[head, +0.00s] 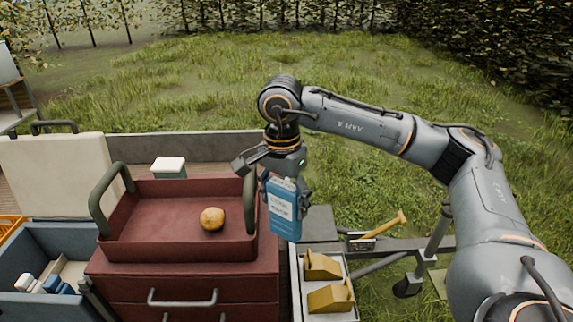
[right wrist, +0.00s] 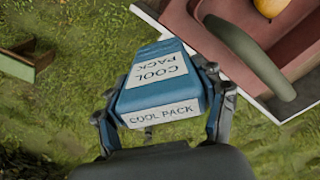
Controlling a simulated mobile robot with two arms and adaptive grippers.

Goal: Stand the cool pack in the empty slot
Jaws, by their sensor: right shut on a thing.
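The blue cool pack (head: 284,207) with white labels hangs upright in my right gripper (head: 287,186), to the right of the red tray. In the right wrist view the cool pack (right wrist: 157,83) sits between both fingers of the right gripper (right wrist: 163,105), its "COOL PACK" label readable. It is held clear above the ground and apart from the tray. A blue open box (head: 83,243) at the left holds white and blue items; I cannot tell from here which of its spaces is the empty slot. My left gripper is not in view.
A red tray (head: 150,250) with green handles holds a yellow-brown pear (head: 212,218) and stands on a red drawer chest (head: 190,292). A raised cream lid (head: 55,172) stands behind the blue box. A pale tray (head: 297,300) with yellow pieces lies below the cool pack. Grass surrounds the cart.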

